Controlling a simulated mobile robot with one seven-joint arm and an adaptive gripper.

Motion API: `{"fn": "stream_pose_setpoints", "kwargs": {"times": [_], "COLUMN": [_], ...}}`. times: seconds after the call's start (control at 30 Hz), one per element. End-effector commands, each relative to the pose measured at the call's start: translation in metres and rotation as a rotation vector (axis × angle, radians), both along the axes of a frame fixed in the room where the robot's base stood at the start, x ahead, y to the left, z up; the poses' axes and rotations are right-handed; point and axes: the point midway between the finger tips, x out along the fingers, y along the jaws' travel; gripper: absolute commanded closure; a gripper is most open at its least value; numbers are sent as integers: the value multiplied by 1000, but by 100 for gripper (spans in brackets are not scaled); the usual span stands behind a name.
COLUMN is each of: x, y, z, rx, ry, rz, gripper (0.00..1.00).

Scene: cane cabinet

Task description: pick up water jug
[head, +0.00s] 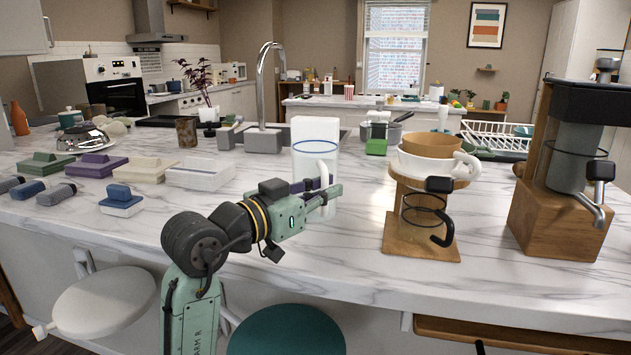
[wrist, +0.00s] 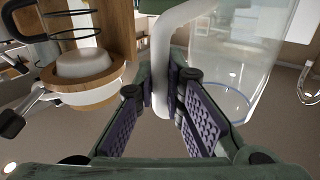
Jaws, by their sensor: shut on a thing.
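The water jug (head: 314,160) is clear with a blue rim and a white handle. It stands upright at the counter's middle in the head view, its lower part hidden behind my arm. In the wrist view the clear body (wrist: 232,65) fills the upper right. My gripper (head: 330,197) is at the jug's near side. In the wrist view its purple-padded fingers (wrist: 165,112) are shut on the white handle (wrist: 163,65), one on each side. I cannot tell whether the jug touches the counter.
A wooden pour-over stand (head: 420,245) with a white dripper (head: 425,165) is close to the right. A wooden coffee maker (head: 560,215) stands beyond it. A tall tap (head: 262,85) and a white box (head: 313,125) are behind.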

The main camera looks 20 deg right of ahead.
Motion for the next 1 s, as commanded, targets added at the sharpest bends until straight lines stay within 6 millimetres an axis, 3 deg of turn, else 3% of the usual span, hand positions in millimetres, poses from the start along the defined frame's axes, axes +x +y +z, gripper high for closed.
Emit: {"fn": "stream_pose_setpoints", "kwargs": {"times": [0.6, 0.97, 1.0], "x": [0, -1, -10], "y": [0, 0, 3], "z": [3, 39, 36], "rx": [-1, 0, -1], "ry": [-3, -7, -7], "rz": [0, 0, 0], "gripper": [100, 100, 100]}}
